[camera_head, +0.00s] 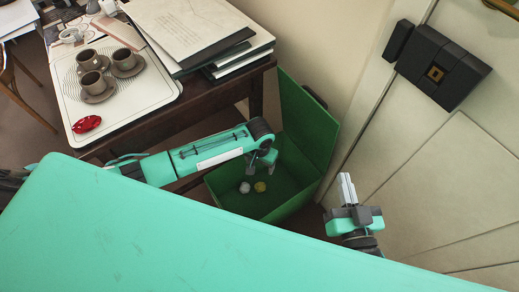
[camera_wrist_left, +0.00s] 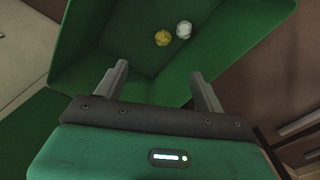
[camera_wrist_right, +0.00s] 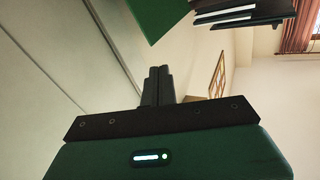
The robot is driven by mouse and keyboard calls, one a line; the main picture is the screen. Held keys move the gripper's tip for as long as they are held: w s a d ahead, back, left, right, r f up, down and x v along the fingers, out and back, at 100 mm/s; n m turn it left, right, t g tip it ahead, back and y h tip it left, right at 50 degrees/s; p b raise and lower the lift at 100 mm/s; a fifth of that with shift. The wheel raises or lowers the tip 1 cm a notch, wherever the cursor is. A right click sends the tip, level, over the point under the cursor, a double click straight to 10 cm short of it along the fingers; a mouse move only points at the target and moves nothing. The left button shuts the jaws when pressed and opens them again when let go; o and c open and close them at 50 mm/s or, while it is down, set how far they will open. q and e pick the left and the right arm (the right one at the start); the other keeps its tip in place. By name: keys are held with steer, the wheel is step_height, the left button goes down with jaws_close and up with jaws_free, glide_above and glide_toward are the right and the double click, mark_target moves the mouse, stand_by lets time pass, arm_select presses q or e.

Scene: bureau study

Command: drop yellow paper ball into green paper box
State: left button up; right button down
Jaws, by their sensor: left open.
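The green paper box (camera_head: 291,203) stands on the floor beside the desk, with its lid raised. The yellow paper ball (camera_head: 260,187) lies on the box floor beside a white paper ball (camera_head: 245,187). Both balls also show inside the box in the left wrist view, the yellow ball (camera_wrist_left: 162,38) left of the white ball (camera_wrist_left: 183,30). My left gripper (camera_wrist_left: 163,80) is open and empty above the box, its fingers apart from both balls. My right gripper (camera_head: 346,180) is right of the box, its fingers together with nothing between them.
A dark wooden desk (camera_head: 178,121) stands left of the box, bearing a white tray (camera_head: 122,108) with brown cups, a red object (camera_head: 87,124) and a stack of books or folders (camera_head: 190,30). A pale panelled door or wall (camera_head: 430,180) is close on the right.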

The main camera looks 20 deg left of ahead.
arm_select(q)
step_height(320, 180, up, 12)
steer(key=p, duration=0.3)
steer(key=shift+r+p, duration=0.2)
steer(key=shift+p, duration=0.15)
arm_select(e)
steer(key=s+d+f+g+h, duration=0.2)
steer(key=s+d+f+g, duration=0.1)
steer(key=f+g, duration=0.3)
steer(key=shift+s+g+h, duration=0.3)
steer(key=shift+s+g, duration=0.05)
steer(key=shift+g, duration=0.15)
steer(key=shift+d+f, duration=0.1)
